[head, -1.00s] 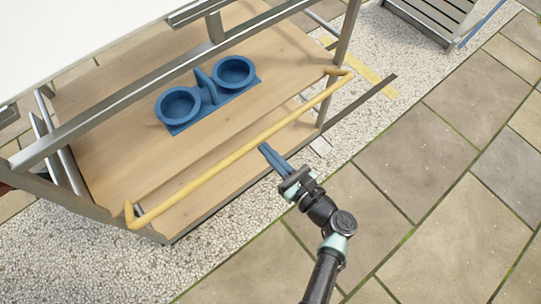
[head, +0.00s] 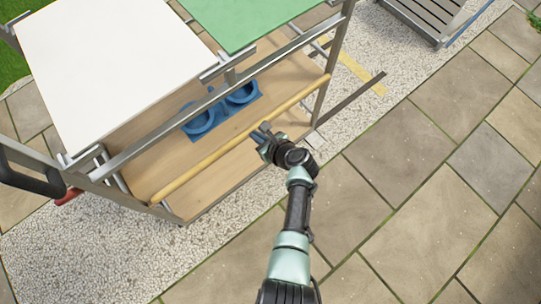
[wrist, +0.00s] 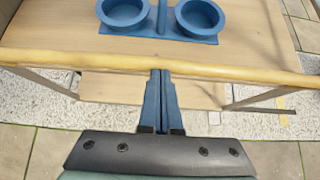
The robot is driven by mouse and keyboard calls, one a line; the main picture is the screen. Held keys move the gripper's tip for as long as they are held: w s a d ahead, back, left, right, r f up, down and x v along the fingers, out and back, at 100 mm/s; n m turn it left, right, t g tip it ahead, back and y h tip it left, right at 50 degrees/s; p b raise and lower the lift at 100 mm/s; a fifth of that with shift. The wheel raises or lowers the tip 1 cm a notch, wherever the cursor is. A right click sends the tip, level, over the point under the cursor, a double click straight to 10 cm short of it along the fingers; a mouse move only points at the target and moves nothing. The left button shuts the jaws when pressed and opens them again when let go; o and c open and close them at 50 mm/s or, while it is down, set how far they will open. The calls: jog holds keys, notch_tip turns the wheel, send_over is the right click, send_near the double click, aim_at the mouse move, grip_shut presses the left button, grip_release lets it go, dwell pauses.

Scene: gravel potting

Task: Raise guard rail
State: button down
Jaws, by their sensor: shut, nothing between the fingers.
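The guard rail is a long yellow bar (head: 205,163) along the near side of the cart's wooden shelf (head: 150,160). It also crosses the whole wrist view (wrist: 80,60), nearly level. My gripper (head: 261,131) is at the near side of the rail, around the middle of its length. In the wrist view its blue fingers (wrist: 160,75) are shut together and empty, with the tips at the rail's lower edge. I cannot tell whether they touch it.
A blue holder with two round cups (wrist: 160,33) stands on the shelf behind the rail. The cart has a white top (head: 100,65), a green panel (head: 232,18) and metal posts. A slatted bench (head: 425,15) stands at the back right. The paving (head: 420,150) to the right is clear.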

aim_at(249, 129)
jog(key=shift+w+a+r+p, duration=0.3)
jog(key=shift+w+a+r, duration=0.05)
jog(key=shift+r, duration=0.1)
jog(key=shift+w+a+r+p, duration=0.15)
jog(key=shift+w+a+p, duration=0.2)
jog(key=shift+w, duration=0.25)
jog(key=shift+w+a+r+p, duration=0.1)
jog(key=shift+w+a+p, duration=0.1)
jog(key=shift+w+a, duration=0.35)
jog(key=shift+w+d, duration=0.1)
